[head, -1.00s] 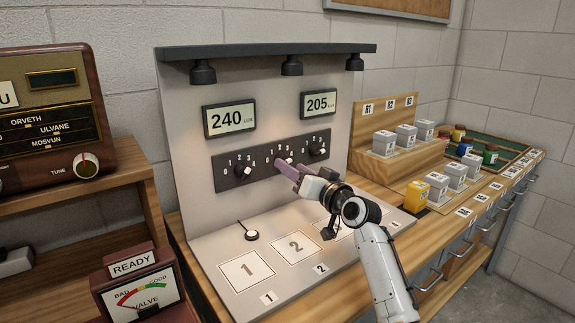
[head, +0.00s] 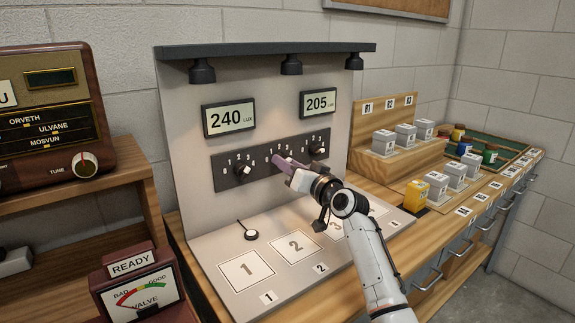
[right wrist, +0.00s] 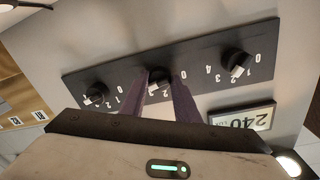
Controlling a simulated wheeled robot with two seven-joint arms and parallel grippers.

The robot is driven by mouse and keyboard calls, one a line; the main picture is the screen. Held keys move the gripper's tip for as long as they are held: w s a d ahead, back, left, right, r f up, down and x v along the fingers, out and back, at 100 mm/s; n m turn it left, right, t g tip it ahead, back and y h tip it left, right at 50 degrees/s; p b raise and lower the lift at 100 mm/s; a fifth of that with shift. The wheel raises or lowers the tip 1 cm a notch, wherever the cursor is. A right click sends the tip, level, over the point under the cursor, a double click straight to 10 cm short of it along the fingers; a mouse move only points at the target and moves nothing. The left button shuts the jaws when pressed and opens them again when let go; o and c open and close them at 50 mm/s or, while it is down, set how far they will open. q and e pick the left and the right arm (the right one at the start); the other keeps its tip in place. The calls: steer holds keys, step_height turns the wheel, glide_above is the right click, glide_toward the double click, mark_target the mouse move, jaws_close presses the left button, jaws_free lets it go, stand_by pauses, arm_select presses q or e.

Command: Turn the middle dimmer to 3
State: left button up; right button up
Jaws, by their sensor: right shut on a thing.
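The dimmer panel (head: 262,166) is a dark strip with three black knobs on an upright grey board. The middle dimmer (right wrist: 158,84) sits between the purple fingers of my right gripper (right wrist: 164,80), which is shut on it. In the head view my right gripper (head: 284,163) covers most of that knob and part of its scale, so its setting cannot be read. The left dimmer (head: 243,170) and the right dimmer (head: 317,148) stand free on either side. My left gripper is not in view.
Two displays above the panel read 240 lux (head: 230,118) and 205 lux (head: 320,105). Numbered white squares (head: 247,269) lie on the base below. A radio (head: 50,125) and a READY meter (head: 138,285) stand at the left. Small grey blocks (head: 405,135) stand at the right.

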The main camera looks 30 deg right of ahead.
arm_select(q)
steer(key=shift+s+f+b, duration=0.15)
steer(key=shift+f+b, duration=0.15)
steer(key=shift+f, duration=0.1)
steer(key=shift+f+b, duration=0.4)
steer(key=shift+b, duration=0.1)
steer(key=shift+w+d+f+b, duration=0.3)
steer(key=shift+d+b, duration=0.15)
steer(key=shift+b, duration=0.4)
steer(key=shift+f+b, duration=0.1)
steer(key=shift+b, duration=0.2)
arm_select(e)
steer(key=n, duration=0.8)
steer(key=shift+f+t, duration=0.15)
steer(key=shift+t, duration=0.15)
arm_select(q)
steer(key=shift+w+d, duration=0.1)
arm_select(e)
steer(key=o, duration=1)
steer(key=shift+o, duration=0.2)
